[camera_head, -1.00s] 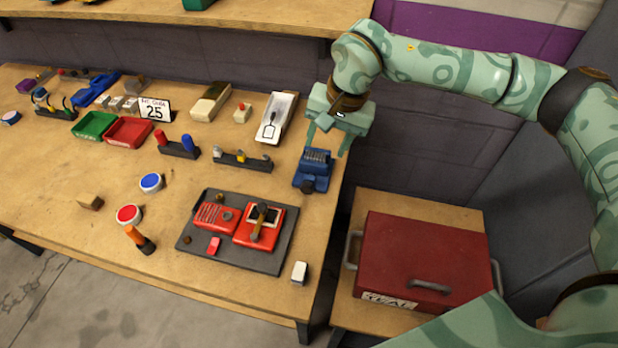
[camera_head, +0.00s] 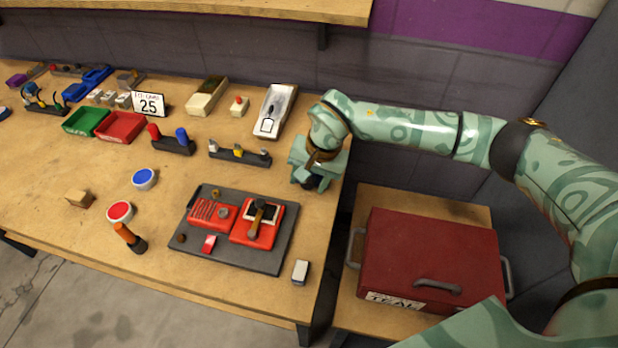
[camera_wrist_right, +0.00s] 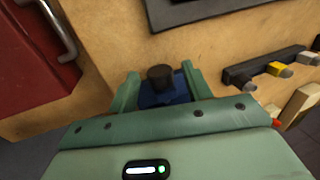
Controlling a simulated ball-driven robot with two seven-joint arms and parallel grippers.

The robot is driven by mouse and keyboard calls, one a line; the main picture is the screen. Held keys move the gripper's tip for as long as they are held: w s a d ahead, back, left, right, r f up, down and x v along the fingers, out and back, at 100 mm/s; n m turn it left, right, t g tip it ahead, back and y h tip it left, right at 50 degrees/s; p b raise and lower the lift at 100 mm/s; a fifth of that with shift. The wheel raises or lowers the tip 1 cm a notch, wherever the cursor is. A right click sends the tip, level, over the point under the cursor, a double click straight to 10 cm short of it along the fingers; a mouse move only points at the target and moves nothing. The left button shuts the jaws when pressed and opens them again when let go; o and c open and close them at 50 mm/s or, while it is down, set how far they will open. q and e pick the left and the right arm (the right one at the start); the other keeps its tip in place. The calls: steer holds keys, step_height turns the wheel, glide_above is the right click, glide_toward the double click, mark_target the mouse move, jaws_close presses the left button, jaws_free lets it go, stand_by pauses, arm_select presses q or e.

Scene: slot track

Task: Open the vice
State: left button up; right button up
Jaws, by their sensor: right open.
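The blue vice (camera_wrist_right: 165,98) stands at the right edge of the table. In the head view my right gripper hides almost all of it, and only its dark knob end (camera_head: 312,184) shows below the gripper. My right gripper (camera_head: 309,176) is right over the vice, pointing down. In the right wrist view the gripper (camera_wrist_right: 161,80) is open, with one finger on each side of the vice and its dark round knob. I cannot tell whether the fingers touch it. My left gripper is not in view.
A dark board (camera_head: 287,258) with red devices lies in front of the vice. A rack with switches (camera_head: 239,155) and a white tray (camera_head: 283,98) stand to its left and behind. A red toolbox (camera_head: 431,258) sits lower, right of the table.

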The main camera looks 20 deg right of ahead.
steer(key=c, duration=1)
steer(key=shift+o, duration=0.2)
steer(key=shift+a+r, duration=0.1)
steer(key=shift+r, duration=0.05)
steer(key=shift+w+r+g+h+p, duration=0.1)
steer(key=shift+g+h+p, duration=0.2)
steer(key=shift+h+p, duration=0.2)
steer(key=shift+w+a+g+h, duration=0.15)
steer(key=shift+g+h, duration=0.25)
steer(key=shift+h, duration=0.2)
steer(key=shift+w+a+f+g+h, duration=0.15)
steer(key=shift+f+g+h, duration=0.1)
steer(key=shift+g+h, duration=0.5)
steer(key=shift+a+g+h+b, duration=0.1)
steer(key=shift+g+h+b, duration=0.35)
steer(key=shift+h+b, duration=0.6)
